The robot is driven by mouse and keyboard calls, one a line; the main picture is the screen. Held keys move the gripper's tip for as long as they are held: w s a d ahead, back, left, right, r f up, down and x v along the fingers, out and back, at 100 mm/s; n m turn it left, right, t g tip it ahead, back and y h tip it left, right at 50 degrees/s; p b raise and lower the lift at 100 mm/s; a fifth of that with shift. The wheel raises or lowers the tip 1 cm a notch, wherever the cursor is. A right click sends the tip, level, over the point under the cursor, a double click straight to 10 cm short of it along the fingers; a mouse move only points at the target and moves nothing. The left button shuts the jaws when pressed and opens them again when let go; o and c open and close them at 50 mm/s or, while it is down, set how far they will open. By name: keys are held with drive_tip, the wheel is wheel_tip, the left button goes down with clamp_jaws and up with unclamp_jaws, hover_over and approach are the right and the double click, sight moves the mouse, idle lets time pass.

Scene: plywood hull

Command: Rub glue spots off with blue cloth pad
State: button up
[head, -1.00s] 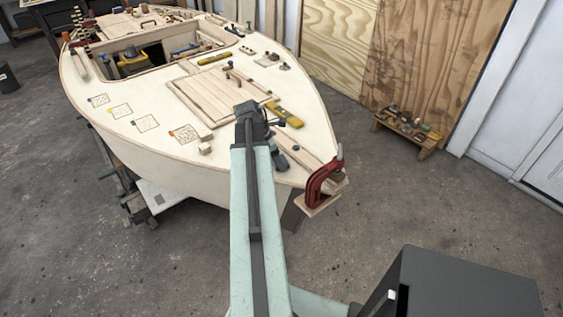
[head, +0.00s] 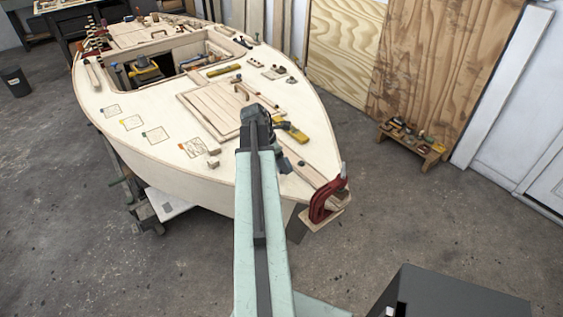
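The pale plywood deck (head: 275,70) of the boat hull bears a row of outlined square patches near its left edge. The nearest patch (head: 195,147) has brownish marks inside; the others (head: 155,134), (head: 131,122) and (head: 111,111) look fainter. Each has a small coloured corner. Glue spots are too small to tell for sure. A small dark blue-grey thing (head: 285,165) lies on the deck just right of my arm; I cannot tell whether it is the cloth pad. My gripper (head: 257,117) is over the near deck, seen from behind; its fingers are hidden.
Small wood blocks (head: 213,157) sit beside the nearest patch. A yellow tool (head: 291,131) lies right of my gripper. A red clamp (head: 327,200) grips the bow. A low bench (head: 412,143) with tools stands right; floor between is clear.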

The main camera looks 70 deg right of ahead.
wheel_tip(320, 180, up, 3)
drive_tip(key=p, duration=0.2)
drive_tip(key=shift+p, duration=0.4)
drive_tip(key=shift+r, duration=0.1)
